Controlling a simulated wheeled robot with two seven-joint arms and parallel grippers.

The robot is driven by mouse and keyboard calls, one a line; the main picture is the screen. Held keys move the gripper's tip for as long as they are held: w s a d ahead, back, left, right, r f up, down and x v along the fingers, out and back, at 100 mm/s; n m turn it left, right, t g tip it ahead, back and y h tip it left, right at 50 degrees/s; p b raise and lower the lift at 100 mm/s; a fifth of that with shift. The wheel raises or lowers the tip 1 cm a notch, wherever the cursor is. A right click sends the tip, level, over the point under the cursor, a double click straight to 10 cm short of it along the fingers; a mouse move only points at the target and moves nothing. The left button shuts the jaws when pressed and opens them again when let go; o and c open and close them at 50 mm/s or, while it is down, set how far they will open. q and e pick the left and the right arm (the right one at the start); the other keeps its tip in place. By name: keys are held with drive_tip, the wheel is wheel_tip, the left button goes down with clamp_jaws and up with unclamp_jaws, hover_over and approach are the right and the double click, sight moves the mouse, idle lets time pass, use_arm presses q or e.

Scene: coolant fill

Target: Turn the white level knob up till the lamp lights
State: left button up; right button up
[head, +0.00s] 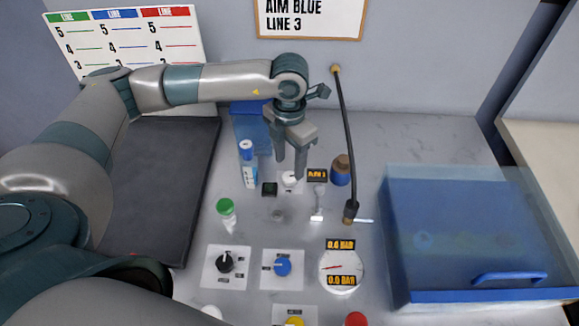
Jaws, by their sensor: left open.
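The white level knob (290,179) sits on the panel at the back of the worktop, a small white round knob. My left gripper (290,167) points down over it with its fingers apart, one on either side of the knob in the picture. I cannot tell whether the fingers touch it. The fingers partly cover the knob, so its setting is hard to read. A small dark square (269,189) and a grey round piece (277,214) are near the knob; I cannot tell which is the lamp, and neither looks lit. My right gripper is not in view.
A blue-capped bottle (248,170) and a green-capped vial (226,214) stand left of the knob. Black and blue knobs and a gauge (341,270) are in front; a blue bin (480,295) is right.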

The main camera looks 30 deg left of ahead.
sight(290, 176)
use_arm(q)
drive_tip(key=shift+f+p, duration=0.5)
drive_tip(key=shift+f, duration=1.7)
drive_tip(key=c, duration=1)
